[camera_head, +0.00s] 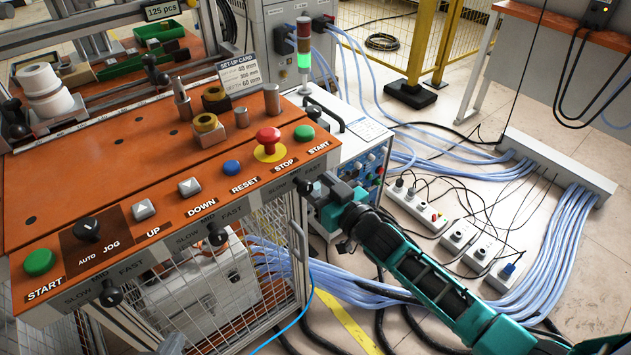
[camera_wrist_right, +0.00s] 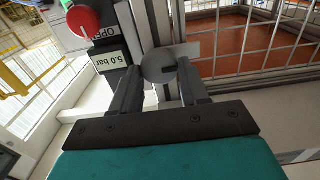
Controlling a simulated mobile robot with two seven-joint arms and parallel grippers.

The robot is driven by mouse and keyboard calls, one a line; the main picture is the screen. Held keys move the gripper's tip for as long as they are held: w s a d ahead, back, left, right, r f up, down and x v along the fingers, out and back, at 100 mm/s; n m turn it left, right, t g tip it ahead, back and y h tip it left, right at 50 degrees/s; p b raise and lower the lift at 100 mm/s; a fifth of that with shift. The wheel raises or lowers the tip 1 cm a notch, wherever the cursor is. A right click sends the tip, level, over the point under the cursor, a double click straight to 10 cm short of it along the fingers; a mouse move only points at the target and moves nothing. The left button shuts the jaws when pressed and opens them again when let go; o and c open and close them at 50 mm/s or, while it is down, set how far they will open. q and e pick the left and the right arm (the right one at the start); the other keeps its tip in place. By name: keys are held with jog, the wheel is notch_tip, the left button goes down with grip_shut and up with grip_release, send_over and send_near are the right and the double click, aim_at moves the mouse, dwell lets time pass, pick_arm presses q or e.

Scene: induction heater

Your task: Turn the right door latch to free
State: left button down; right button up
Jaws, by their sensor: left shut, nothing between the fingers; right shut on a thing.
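The door latch, a round grey disc with a dark slot (camera_wrist_right: 157,64), sits beside the frame post in the right wrist view. My right gripper (camera_wrist_right: 161,78) is shut on it, one finger on each side. In the head view my teal right arm (camera_head: 420,265) reaches in from the lower right. Only a small dark tip of my left gripper (camera_head: 172,345) shows at the bottom edge, apart from the door. It is shut and empty.
The orange console (camera_head: 110,165) carries buttons and a red stop knob (camera_head: 268,140). Mesh doors with a vertical handle (camera_head: 298,242) hang below. Blue cables (camera_head: 560,265) and power strips (camera_head: 420,205) cover the floor at right. A 5.0 bar label (camera_wrist_right: 118,60) is close beside the latch.

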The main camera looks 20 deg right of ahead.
jog(key=shift+c, duration=0.5)
jog(key=shift+n, duration=0.3)
jog(key=n, duration=1.7)
jog(key=shift+s+a+f, duration=0.1)
jog(key=shift+a+f, duration=0.1)
jog(key=shift+f, duration=0.05)
jog(key=shift+n, duration=0.3)
